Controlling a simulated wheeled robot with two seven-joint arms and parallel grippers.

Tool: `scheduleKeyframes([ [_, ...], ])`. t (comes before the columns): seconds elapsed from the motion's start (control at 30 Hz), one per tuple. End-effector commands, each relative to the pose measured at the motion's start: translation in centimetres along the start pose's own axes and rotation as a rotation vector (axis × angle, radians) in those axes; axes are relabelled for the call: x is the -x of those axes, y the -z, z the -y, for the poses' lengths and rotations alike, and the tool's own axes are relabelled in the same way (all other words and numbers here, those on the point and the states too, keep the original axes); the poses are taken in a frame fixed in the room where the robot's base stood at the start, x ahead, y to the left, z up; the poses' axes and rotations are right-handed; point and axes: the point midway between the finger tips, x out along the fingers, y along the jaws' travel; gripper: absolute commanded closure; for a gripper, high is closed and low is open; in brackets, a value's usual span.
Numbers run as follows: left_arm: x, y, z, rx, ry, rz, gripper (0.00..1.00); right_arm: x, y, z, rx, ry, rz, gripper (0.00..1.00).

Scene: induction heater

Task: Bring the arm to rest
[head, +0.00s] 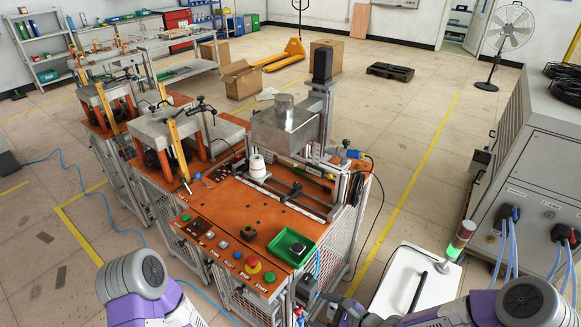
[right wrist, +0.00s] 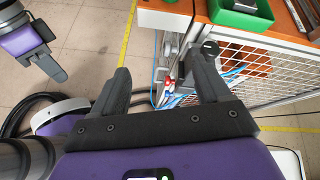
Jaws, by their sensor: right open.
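My right gripper (right wrist: 163,78) is open in the right wrist view. Its two dark fingers stand apart with nothing held between them. It is low beside the front corner of the orange-topped workbench (head: 235,223), with red and blue cables and the mesh side panel behind the fingers. In the head view my purple right arm comes in at the bottom right. My left arm shows at the bottom left of the head view, with its hand out of frame. A purple and dark end of it, seemingly my left gripper (right wrist: 48,68), shows at the upper left of the right wrist view; its jaws are unclear.
A green tray (head: 275,246) holding a dark part (head: 297,247) sits at the bench's front corner, near a red emergency button (head: 253,265). A white cart top (head: 400,285) with a signal lamp (head: 460,240) and a grey cabinet (head: 530,190) stand to the right.

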Motion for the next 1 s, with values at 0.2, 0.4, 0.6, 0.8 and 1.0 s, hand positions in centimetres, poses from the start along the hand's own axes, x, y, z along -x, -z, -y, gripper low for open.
scheduleKeyframes([
  [0.2,-0.5,0.1,0.2,0.0,0.0,-0.001,1.0,-1.6,2.6,-2.7,0.239,-0.063,-0.089,0.24],
  [0.4,-0.9,0.1,0.3,0.0,0.0,-0.001,1.0,-2.5,5.1,-5.3,0.48,-0.155,-0.164,0.24],
  [0.6,-1.3,0.1,0.5,0.0,0.0,-0.001,1.0,-2.9,7.7,-8.1,0.724,-0.281,-0.218,0.24],
  [0.8,-1.7,0.1,0.6,0.0,0.0,-0.001,1.0,-2.8,10.2,-11.0,0.969,-0.434,-0.244,0.24],
  [1.0,-2.1,0.1,0.8,0.0,0.0,-0.001,1.0,-2.2,12.6,-13.8,1.209,-0.608,-0.235,0.24],
])
